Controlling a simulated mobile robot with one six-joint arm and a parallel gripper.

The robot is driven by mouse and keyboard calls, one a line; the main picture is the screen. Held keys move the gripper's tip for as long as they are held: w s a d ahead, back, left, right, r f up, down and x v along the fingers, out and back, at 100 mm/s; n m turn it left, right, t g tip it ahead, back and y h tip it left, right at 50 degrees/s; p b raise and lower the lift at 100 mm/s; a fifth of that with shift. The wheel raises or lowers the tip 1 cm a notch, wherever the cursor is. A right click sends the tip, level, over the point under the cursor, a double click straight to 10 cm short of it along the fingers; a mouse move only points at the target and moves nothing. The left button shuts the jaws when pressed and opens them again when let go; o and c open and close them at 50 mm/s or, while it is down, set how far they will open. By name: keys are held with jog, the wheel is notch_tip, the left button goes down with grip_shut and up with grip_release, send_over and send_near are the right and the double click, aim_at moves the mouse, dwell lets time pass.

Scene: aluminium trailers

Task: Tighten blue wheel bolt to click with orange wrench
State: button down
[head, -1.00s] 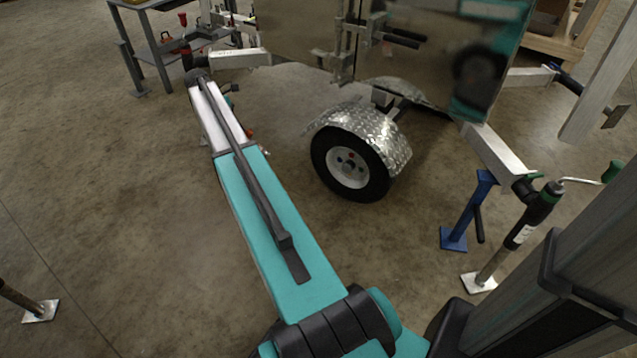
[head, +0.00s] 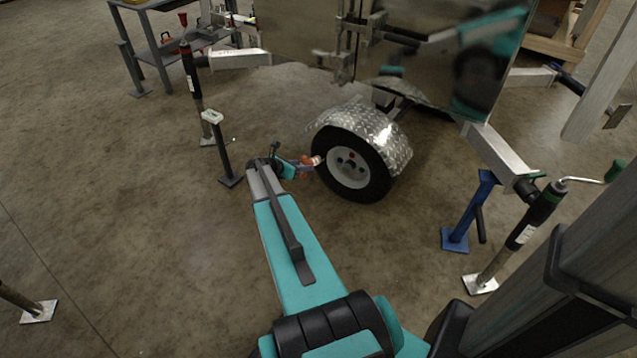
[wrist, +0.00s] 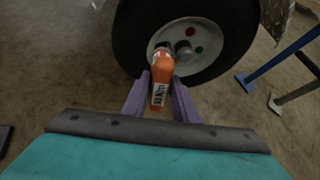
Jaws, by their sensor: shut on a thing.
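My gripper (wrist: 160,100) is shut on the orange wrench (wrist: 160,78), with a purple finger on each side of it. The wrench also shows in the head view (head: 309,161), just left of the wheel. The wheel (wrist: 218,65) has a black tyre and a white rim; it also shows in the head view (head: 346,168). In the wrist view the wrench's far end overlaps the rim beside the hub. I cannot tell whether it touches a bolt. A red mark and a green mark show on the rim. I cannot make out the blue bolt; the wrench may hide it.
A diamond-plate fender (head: 372,128) covers the wheel's top, under the shiny trailer body (head: 300,35). A blue stand (head: 468,215) and a jack (head: 520,225) stand right of the wheel. A dark stand (head: 222,150) is left of my arm.

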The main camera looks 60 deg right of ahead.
jog(key=s+d+f+n+t+h, duration=0.1)
jog(key=s+d+f+n+t, duration=0.1)
jog(key=s+f, duration=0.3)
notch_tip(320, 180, down, 3)
jog(key=shift+s+d+f+h, duration=0.15)
jog(key=shift+d+h, duration=0.15)
jog(key=shift+d, duration=0.05)
jog(key=d, duration=0.6)
jog(key=shift+d+p, duration=0.25)
jog(key=shift+p, duration=0.2)
dwell(1.0)
jog(key=shift+s+f+m+b, duration=0.1)
jog(key=shift+f+m+b, duration=0.2)
jog(key=shift+b, duration=0.65)
